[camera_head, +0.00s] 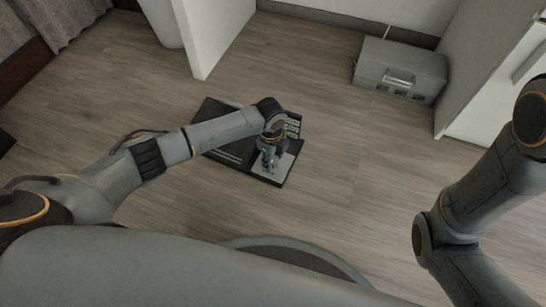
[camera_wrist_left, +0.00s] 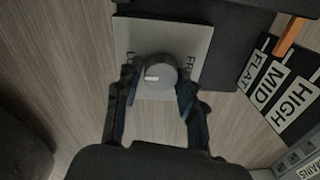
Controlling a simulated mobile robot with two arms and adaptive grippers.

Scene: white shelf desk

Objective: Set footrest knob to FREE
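The footrest (camera_head: 218,116) is a dark flat board on the wooden floor. Its grey label plate (camera_wrist_left: 138,33) carries a round dark grey knob (camera_wrist_left: 163,66). The knob's short white mark lies on its left side in the left wrist view, toward a partly hidden label starting with "L". A label starting with "FR" is on the right, partly covered by a finger. My left gripper (camera_head: 268,168) is over the plate in the head view. Its fingers (camera_wrist_left: 156,84) straddle the knob closely; I cannot tell whether they touch it. My right gripper is out of view.
FLAT, MID and HIGH labels (camera_wrist_left: 276,82) and an orange pointer (camera_wrist_left: 289,36) are beside the plate. A grey box (camera_head: 402,68) sits on the floor at the back right. White furniture (camera_head: 216,37) stands behind the footrest. The floor to its right is clear.

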